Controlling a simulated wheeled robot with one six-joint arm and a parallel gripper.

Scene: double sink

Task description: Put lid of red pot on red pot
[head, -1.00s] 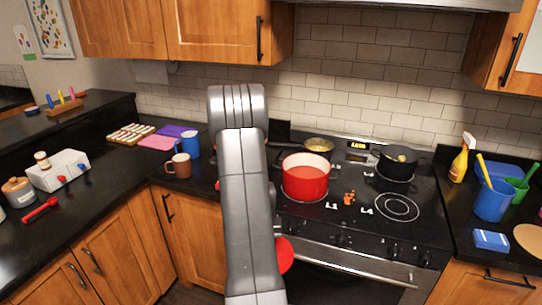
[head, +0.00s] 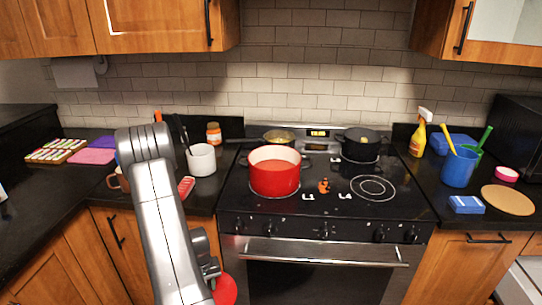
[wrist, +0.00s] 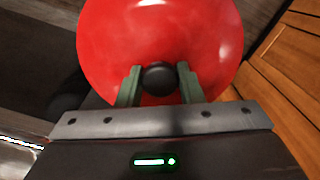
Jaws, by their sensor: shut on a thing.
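The red pot (head: 275,177) stands upright and uncovered on the left front burner of the stove, with red contents inside. Its red lid (head: 226,290) shows low in the head view, in front of the oven and well below the pot's rim. In the wrist view the lid (wrist: 160,32) fills the top middle, with its black knob (wrist: 159,77) between the two green fingers of my gripper (wrist: 159,84). My gripper is shut on that knob. In the head view my arm hides most of the gripper.
A frying pan (head: 279,138) and a black pot (head: 362,146) stand on the back burners. A small orange item (head: 324,186) lies right of the red pot. A white crock (head: 201,160) stands on the left counter. The oven handle (head: 324,254) juts out near the lid.

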